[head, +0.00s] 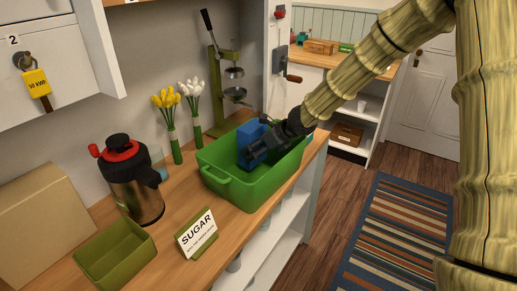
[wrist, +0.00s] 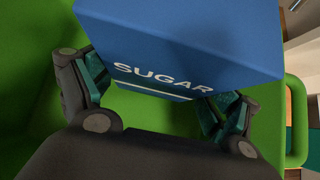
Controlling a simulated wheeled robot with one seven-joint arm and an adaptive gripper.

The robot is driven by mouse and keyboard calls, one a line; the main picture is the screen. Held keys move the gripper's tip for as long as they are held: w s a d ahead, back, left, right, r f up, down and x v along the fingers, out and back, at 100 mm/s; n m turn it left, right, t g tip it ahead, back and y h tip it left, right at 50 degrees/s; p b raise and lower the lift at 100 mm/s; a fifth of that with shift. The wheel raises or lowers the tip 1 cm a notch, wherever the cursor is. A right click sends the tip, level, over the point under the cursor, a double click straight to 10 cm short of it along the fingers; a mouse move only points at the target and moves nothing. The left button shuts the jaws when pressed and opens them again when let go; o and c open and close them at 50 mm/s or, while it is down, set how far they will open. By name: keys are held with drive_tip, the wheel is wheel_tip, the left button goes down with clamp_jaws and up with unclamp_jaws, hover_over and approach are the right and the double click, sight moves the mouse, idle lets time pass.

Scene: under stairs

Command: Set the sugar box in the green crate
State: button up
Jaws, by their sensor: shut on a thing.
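The blue sugar box (head: 251,142) is inside the walls of the green crate (head: 247,194) on the wooden counter in the head view. My gripper (head: 266,149) reaches into the crate from the right and is shut on the box. In the wrist view the box (wrist: 180,45) with its SUGAR lettering sits between the two fingers of my gripper (wrist: 155,95). Green crate walls (wrist: 30,90) surround it there. Whether the box touches the crate floor is hidden.
A SUGAR sign (head: 197,236), a small olive bin (head: 116,253) and a steel flask with a red top (head: 136,190) stand left of the crate. Yellow flowers (head: 167,100) and a green press (head: 222,85) stand behind. The counter's edge is close on the crate's right.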

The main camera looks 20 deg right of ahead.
drive_tip(key=shift+r, duration=0.15)
drive_tip(key=shift+f+b, duration=0.35)
drive_tip(key=shift+f+b, duration=0.35)
drive_tip(key=o, duration=1.1)
drive_tip(key=shift+o, duration=0.2)
drive_tip(key=shift+r+p, duration=0.8)
drive_tip(key=shift+p, duration=0.05)
drive_tip(key=p+v, duration=0.1)
drive_tip(key=v, duration=1)
drive_tip(key=shift+s+r, duration=0.2)
drive_tip(key=shift+s, duration=0.15)
